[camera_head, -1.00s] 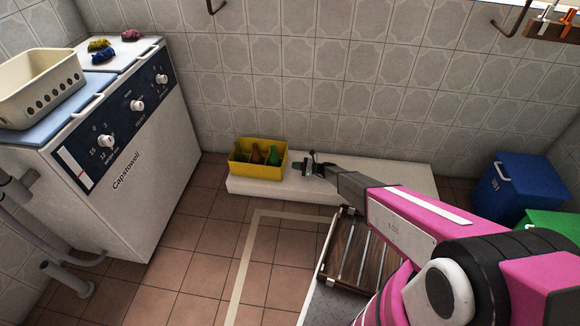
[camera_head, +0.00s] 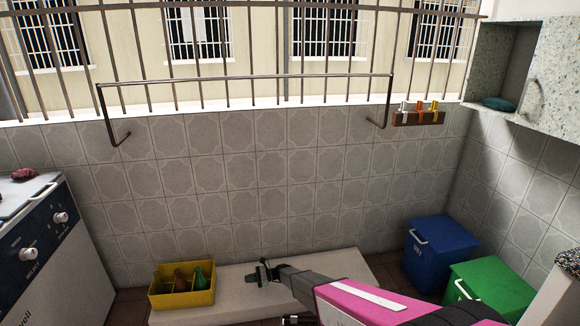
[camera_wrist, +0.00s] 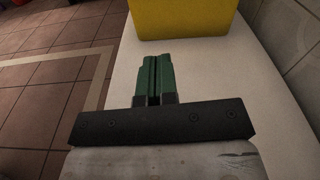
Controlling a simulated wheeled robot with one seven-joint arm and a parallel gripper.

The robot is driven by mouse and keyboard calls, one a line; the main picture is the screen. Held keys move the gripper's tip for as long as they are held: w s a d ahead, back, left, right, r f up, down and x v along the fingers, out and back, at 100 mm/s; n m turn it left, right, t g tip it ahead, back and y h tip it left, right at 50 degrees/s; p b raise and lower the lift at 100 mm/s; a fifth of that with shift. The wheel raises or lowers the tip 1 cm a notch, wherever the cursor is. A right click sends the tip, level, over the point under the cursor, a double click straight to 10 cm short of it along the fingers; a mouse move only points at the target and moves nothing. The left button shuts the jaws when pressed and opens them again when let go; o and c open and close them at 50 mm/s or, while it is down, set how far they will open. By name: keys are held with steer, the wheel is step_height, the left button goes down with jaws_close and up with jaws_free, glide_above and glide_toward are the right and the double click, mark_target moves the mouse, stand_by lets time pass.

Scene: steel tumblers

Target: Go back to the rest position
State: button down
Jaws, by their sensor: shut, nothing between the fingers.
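My gripper (camera_head: 264,273) is at the end of my pink and dark grey arm, above the white low ledge (camera_head: 232,297). In the wrist view its green fingers (camera_wrist: 154,80) are together with nothing between them. The yellow bin (camera_head: 182,298) stands on the ledge to the left of my gripper.
A blue bin (camera_head: 440,252) and a green bin (camera_head: 490,291) stand at the right. A white machine (camera_head: 48,262) is at the left. A tiled wall (camera_head: 240,190) is behind the ledge, with a metal rail (camera_head: 245,78) above. Brown floor (camera_wrist: 50,90) is left of the ledge.

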steer(key=s+d+r+n+t+h, duration=0.1)
steer(key=s+d+r+n+h, duration=0.3)
steer(key=s+d+r, duration=0.3)
steer(key=s+d+r+n+t+h, duration=0.1)
steer(key=s+d+r+n+h, duration=0.4)
steer(key=d+r, duration=1.3)
steer(key=s+d+r+n+t+h, duration=0.2)
steer(key=s+d+r+n+h, duration=0.3)
steer(key=d+r, duration=0.8)
steer(key=s+d+h, duration=0.2)
steer(key=s+d, duration=0.2)
steer(key=d, duration=0.2)
steer(key=shift+s+h, duration=0.3)
steer(key=shift+s, duration=0.05)
